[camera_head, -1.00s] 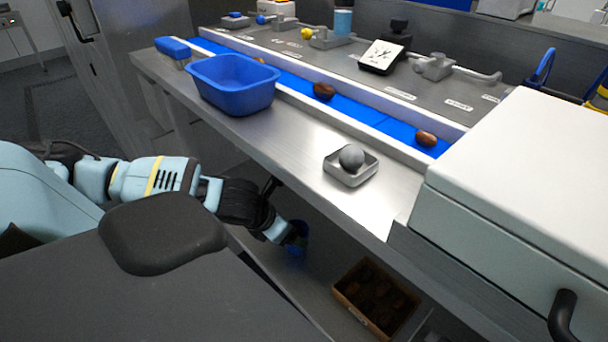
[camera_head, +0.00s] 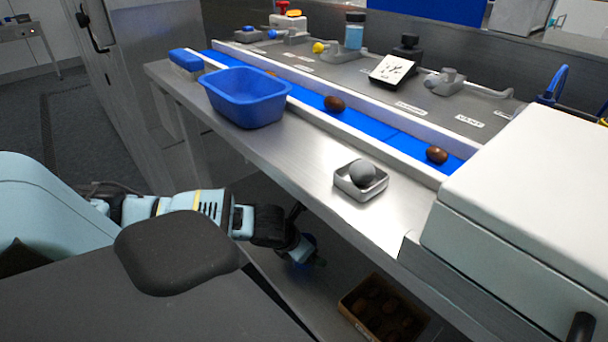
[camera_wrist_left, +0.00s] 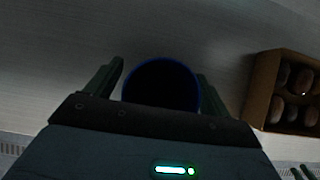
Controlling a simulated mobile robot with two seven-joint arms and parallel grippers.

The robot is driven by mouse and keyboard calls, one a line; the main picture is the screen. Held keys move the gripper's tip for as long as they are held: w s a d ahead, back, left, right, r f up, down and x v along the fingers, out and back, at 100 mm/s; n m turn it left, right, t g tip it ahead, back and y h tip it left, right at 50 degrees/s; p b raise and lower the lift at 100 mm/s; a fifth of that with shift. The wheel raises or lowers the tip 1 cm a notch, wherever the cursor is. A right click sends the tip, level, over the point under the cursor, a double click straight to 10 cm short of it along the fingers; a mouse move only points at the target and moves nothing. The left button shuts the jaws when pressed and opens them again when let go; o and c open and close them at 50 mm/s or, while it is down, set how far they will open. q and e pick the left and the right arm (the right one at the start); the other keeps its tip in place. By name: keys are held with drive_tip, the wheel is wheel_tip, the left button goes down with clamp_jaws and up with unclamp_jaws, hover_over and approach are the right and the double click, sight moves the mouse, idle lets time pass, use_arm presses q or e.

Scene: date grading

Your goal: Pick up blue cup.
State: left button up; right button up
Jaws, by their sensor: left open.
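The blue cup (camera_wrist_left: 162,84) shows in the left wrist view as a dark round opening with a blue rim. It stands between the two dark green fingers of my left gripper (camera_wrist_left: 162,82), which is open around it. In the head view, my left gripper (camera_head: 304,258) reaches below the bench edge. Only a small blue patch of the cup (camera_head: 307,239) shows there, mostly hidden by the wrist. I cannot tell whether either finger touches the cup. My right gripper is in neither view.
A brown box of dates (camera_wrist_left: 263,88) lies to the right of the cup on the lower shelf. Above is the steel bench (camera_head: 300,160), with a blue tub (camera_head: 243,100), a small tray (camera_head: 350,190) holding a grey ball (camera_head: 362,172), and a blue conveyor belt (camera_head: 375,122) carrying dates.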

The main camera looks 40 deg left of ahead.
use_arm(q)
drive_tip(key=c, duration=1.1)
drive_tip(key=shift+o, duration=0.2)
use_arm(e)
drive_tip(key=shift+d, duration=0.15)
use_arm(q)
drive_tip(key=shift+r, duration=0.15)
